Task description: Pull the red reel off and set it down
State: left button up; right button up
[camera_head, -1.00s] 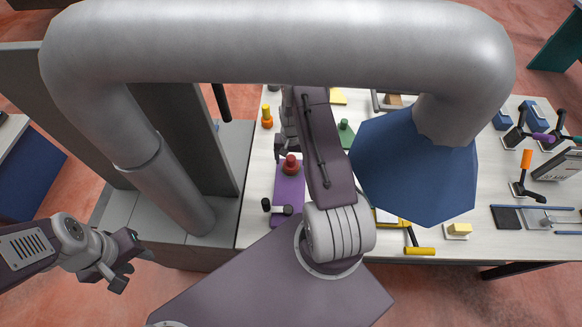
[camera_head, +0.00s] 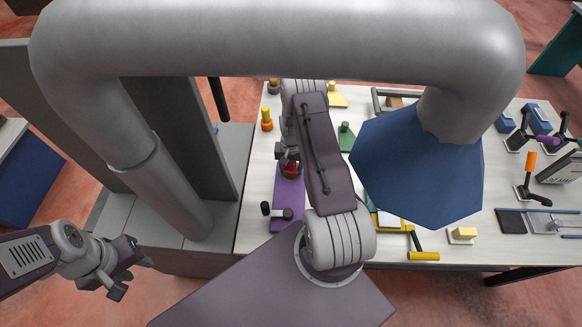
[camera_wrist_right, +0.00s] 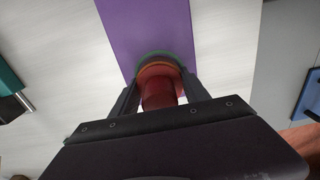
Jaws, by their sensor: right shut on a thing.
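The red reel (camera_head: 291,168) sits on the purple base (camera_head: 287,195) on the white table. In the right wrist view the red reel (camera_wrist_right: 159,88) stands between the two dark fingers, with an orange ring and a green ring just beyond it over the purple base (camera_wrist_right: 150,25). My right gripper (camera_head: 287,160) is shut on the red reel; its arm hides part of it in the head view. It also shows in the right wrist view (camera_wrist_right: 153,95). My left gripper (camera_head: 127,272) hangs at the lower left, apart from the table; its fingers look spread and empty.
A black-knobbed piece (camera_head: 277,211) lies at the near end of the purple base. An orange and yellow piece (camera_head: 266,119) stands to the left, a green piece (camera_head: 346,137) to the right. A large blue hood (camera_head: 415,165) on a grey pipe hangs over the table.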

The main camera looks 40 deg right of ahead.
grip_shut()
jog(key=shift+r, duration=0.1)
jog(key=shift+r, duration=0.1)
jog(key=shift+r+p, duration=1.55)
jog(key=shift+r, duration=0.6)
jog(key=shift+r+p, duration=1.4)
jog(key=shift+r, duration=0.65)
jog(key=shift+f, duration=0.1)
